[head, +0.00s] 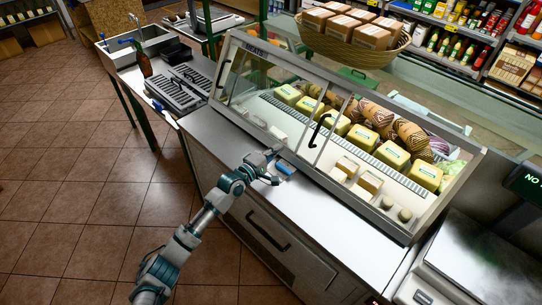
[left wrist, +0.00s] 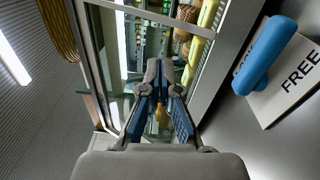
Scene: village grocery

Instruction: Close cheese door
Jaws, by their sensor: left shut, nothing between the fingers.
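The glass-fronted display case (head: 352,178) stands on the counter and holds yellow cheese blocks (head: 393,154) and patterned sausages. A black curved door handle (head: 320,130) sits near the middle of its sliding glass front. A second black handle (head: 225,80) is at the left end. How far each pane covers the front is hard to tell. My left gripper (head: 275,166) is shut and empty, low in front of the case, left of and below the middle handle. In the left wrist view its fingers (left wrist: 160,72) point along the glass and frame. My right gripper is out of view.
A scale (head: 470,265) stands at the right. A basket of packages (head: 355,49) sits atop the case.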

